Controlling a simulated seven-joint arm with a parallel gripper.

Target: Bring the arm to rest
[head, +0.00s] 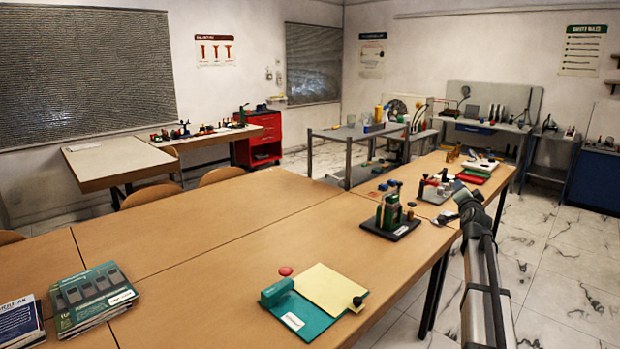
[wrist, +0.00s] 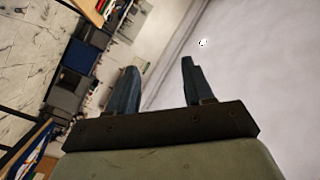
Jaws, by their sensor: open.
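My arm rises from the lower right of the head view, over the floor just off the table's right edge. My gripper (head: 463,193) is at its upper end, small in this view, beside a dark-based gauge rig (head: 390,222) on the table. In the wrist view my gripper (wrist: 158,78) shows two dark fingers standing well apart with nothing between them. Beyond the fingers are a pale wall and tilted room furniture. I cannot tell from the head view how high the gripper is above the table.
The wooden table (head: 200,240) has much bare room in its middle and left. A teal board with a yellow pad (head: 330,288) lies near the front. Magazines (head: 90,298) lie at left. A grey block stand (head: 437,190) and red and green trays (head: 473,175) are near the gripper.

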